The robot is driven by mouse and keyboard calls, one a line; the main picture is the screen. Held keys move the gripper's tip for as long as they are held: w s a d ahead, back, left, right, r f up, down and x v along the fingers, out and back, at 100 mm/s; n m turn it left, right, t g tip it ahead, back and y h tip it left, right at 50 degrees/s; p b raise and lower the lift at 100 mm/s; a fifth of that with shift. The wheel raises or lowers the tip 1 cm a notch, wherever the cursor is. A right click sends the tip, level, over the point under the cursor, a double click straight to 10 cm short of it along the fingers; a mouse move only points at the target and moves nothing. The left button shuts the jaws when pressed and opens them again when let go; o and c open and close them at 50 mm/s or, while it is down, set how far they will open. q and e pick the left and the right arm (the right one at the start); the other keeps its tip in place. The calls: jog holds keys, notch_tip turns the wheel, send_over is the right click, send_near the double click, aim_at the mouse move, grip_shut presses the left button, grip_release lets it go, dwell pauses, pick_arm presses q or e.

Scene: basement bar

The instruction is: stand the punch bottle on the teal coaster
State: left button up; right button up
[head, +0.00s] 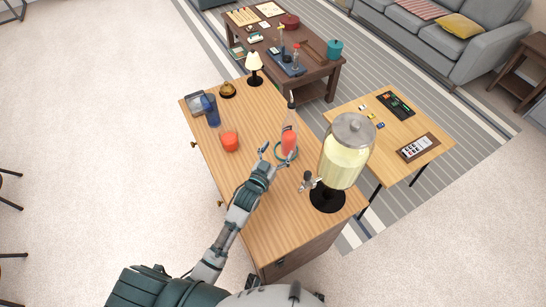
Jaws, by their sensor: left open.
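The punch bottle (290,134), clear with red liquid low inside and a dark top, stands upright on the wooden cabinet top. The teal coaster (295,156) shows as a ring around the foot of the bottle, which appears to stand on it; full contact cannot be made out. My left gripper (272,156) is open just in front and to the left of the bottle and coaster, with its fingers pointing towards them. Whether a fingertip touches the bottle is too small to tell. My right gripper is out of view.
A large drink dispenser (345,153) with a tap stands close right of the bottle. A red-orange cup (229,142), blue tumbler (210,110), gold bell-shaped object (227,90) and small lamp (254,64) stand farther left and back. The cabinet top (255,114) has free room between them.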

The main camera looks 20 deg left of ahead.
pick_arm(q)
jog(key=s, duration=0.2)
jog(key=s+a, duration=0.1)
jog(key=s, duration=0.1)
jog(key=shift+s+a, duration=0.15)
jog(key=shift+a, duration=0.05)
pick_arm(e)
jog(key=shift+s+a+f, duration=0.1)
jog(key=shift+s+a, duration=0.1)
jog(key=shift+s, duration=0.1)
pick_arm(q)
jog(key=shift+d, duration=0.2)
jog(key=shift+s+a+f, duration=0.1)
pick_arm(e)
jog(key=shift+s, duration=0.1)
